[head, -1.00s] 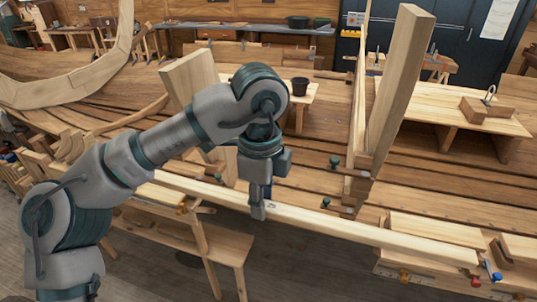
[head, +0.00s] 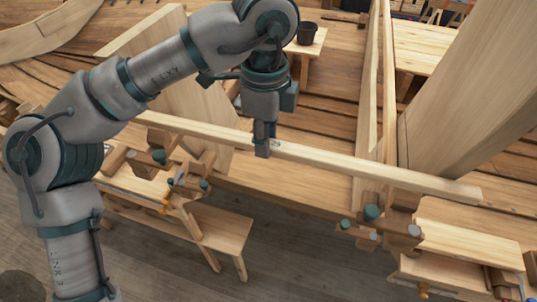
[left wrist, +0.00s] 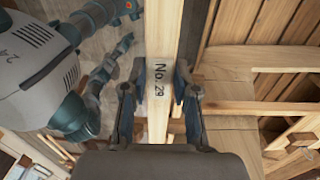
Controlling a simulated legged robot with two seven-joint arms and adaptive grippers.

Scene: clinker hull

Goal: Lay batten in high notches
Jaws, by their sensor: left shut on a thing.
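The batten (head: 345,162) is a long pale wooden strip. It runs from behind my left arm to a free end at the right. My left gripper (head: 262,148) points down and is shut on the batten near its middle. In the left wrist view the batten (left wrist: 163,40) carries the marking "No. 29", and the gripper fingers (left wrist: 158,98) press its two sides. The batten appears to pass in front of the upright boards, above the wooden clamps. I cannot make out the high notches, or whether the batten touches any support. My right gripper is not visible.
A wide upright board (head: 475,85) stands at the right, and another (head: 140,50) behind my arm. Clamps with green knobs (head: 372,212) sit along the hull's near edge. A low bench (head: 215,232) stands in front. A black bucket (head: 309,33) is at the back.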

